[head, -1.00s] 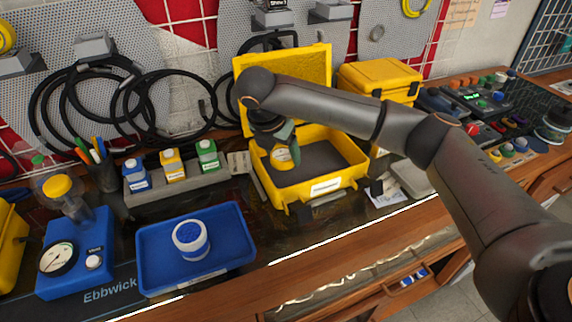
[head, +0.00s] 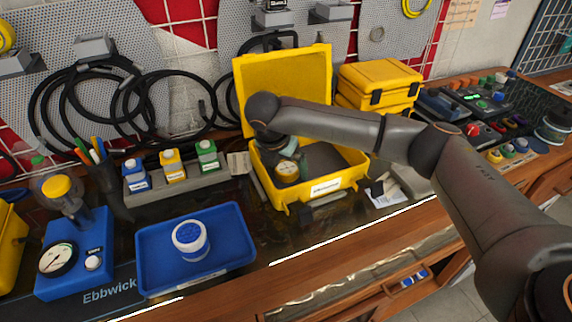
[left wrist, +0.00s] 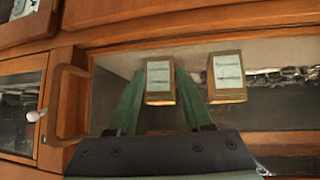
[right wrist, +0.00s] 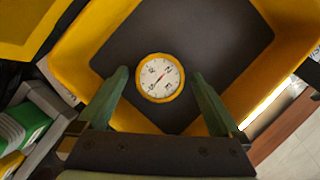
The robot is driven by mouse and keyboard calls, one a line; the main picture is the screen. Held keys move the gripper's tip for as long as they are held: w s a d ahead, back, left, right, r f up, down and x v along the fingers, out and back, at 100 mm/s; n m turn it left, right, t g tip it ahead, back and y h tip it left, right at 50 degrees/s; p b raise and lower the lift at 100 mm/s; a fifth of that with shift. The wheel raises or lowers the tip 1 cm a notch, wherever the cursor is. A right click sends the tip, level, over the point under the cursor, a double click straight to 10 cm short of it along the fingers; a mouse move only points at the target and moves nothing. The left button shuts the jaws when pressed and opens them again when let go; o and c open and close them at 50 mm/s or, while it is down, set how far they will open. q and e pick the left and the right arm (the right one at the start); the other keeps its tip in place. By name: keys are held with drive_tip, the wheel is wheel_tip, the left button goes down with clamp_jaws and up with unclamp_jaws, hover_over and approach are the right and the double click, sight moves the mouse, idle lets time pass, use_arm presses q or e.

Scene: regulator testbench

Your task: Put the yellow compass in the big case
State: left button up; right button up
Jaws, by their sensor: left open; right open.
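The yellow compass (right wrist: 160,78), round with a white dial and a red needle, is inside the big yellow case (head: 360,160), toward the left part of its grey floor. It also shows in the head view (head: 287,170), partly covered by my right wrist. My right gripper (right wrist: 163,85) is open, with its green fingers on either side of the compass and a visible gap to each. The case's lid stands open at the back.
A rack (head: 180,185) with several small bottles is behind the tray. A closed yellow case (head: 378,80) stands behind to the right.

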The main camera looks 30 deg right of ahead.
drive_tip(key=shift+r, duration=0.1)
drive_tip(key=v, duration=1.2)
drive_tip(key=shift+p, duration=0.45)
